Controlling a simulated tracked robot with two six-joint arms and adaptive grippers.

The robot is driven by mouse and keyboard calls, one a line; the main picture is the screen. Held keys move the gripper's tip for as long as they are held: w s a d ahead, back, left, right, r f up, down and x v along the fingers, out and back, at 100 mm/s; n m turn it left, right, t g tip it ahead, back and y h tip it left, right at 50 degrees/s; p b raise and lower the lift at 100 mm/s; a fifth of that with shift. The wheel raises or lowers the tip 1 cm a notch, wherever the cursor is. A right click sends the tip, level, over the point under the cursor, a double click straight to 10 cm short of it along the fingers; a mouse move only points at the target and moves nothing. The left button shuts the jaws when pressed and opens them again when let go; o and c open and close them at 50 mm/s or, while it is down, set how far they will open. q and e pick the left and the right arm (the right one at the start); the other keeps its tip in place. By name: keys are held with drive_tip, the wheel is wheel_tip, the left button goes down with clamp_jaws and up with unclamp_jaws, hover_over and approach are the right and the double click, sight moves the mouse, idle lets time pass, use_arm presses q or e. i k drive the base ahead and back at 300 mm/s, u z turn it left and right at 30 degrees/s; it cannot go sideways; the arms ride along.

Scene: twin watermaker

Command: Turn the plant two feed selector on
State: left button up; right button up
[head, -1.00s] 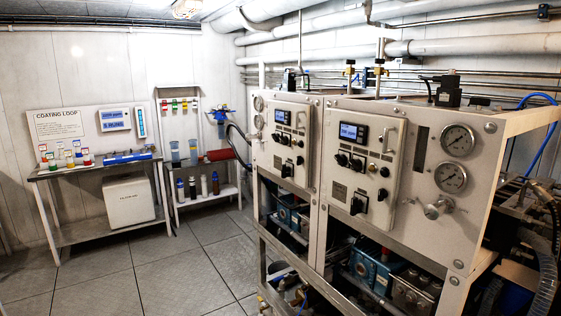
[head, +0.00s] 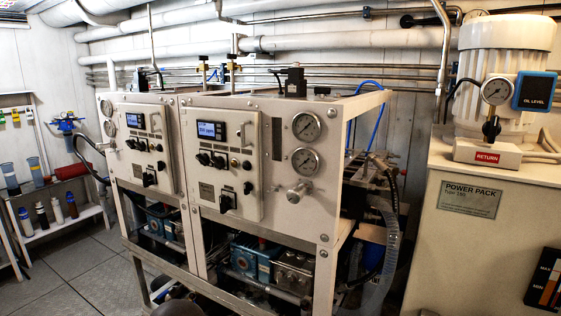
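Two white control panels stand side by side on one frame. The nearer panel (head: 222,178) has a blue-lit display (head: 211,130), a row of small black knobs (head: 211,160), and a large black rotary switch (head: 227,202) low down. The farther panel (head: 146,150) has a similar display (head: 138,125), small knobs and its own black rotary switch (head: 149,179). The labels are too small to read, so I cannot tell which panel is plant two, which control is the feed selector, or its setting. Neither gripper is in view.
Two gauges (head: 306,126) and a valve knob (head: 300,191) sit right of the nearer panel. Pumps (head: 252,260) and pipes fill the frame below. A power pack (head: 470,235) with a motor stands at right. Open tiled floor (head: 75,275) lies at left; a bottle shelf (head: 62,228) stands beyond.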

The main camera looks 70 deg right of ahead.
sight(205, 159)
drive_tip(key=u, duration=0.4)
drive_tip(key=i, duration=0.2)
drive_tip(key=u, duration=4.2)
drive_tip(key=i, duration=0.9)
drive_tip(key=u, duration=5.6)
drive_tip(key=i, duration=0.5)
